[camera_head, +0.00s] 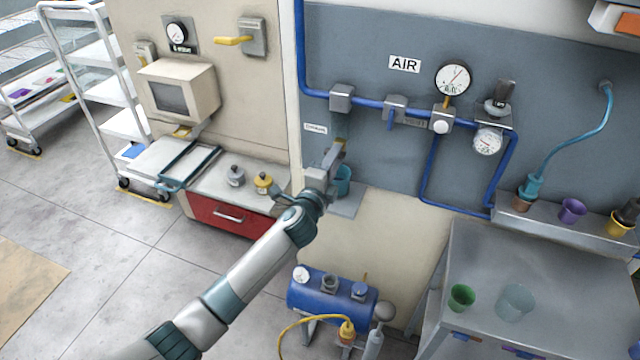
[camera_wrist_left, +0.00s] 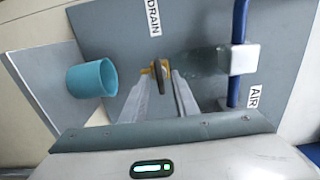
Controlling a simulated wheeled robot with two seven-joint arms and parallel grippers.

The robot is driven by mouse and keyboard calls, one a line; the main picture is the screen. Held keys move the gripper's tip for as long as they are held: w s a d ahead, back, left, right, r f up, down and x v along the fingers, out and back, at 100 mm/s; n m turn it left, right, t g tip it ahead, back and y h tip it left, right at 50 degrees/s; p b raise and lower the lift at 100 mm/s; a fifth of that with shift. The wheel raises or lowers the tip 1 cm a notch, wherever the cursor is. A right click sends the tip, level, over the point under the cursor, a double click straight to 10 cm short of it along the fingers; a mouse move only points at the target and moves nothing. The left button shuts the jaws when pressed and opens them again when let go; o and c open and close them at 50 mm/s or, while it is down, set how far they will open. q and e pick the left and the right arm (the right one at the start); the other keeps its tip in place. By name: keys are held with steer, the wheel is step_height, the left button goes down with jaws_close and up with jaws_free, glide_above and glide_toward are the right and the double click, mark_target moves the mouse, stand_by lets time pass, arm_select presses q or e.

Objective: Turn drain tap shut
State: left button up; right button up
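The drain tap shows in the left wrist view as a small yellow and dark handle (camera_wrist_left: 160,74) at the end of a translucent grey pipe (camera_wrist_left: 203,62), near the DRAIN label (camera_wrist_left: 153,17). My left gripper (camera_wrist_left: 163,76) has its two fingers on either side of this handle. I cannot tell whether they press on it. In the head view my left gripper (camera_head: 337,156) is at the wall below the blue air pipe and mostly hides the tap. A teal cup (camera_wrist_left: 92,78) stands on a small grey shelf below the tap. My right gripper is not in view.
The blue pipe (camera_head: 372,103) carries fittings, a round gauge (camera_head: 453,79) and a regulator to the right of the tap. A blue compressor (camera_head: 331,294) stands below. A grey bench (camera_head: 560,260) with cups is at the right. A red drawer cabinet (camera_head: 230,216) is at the left.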

arm_select(q)
steer(key=b+v, duration=0.4)
steer(key=v, duration=1.3)
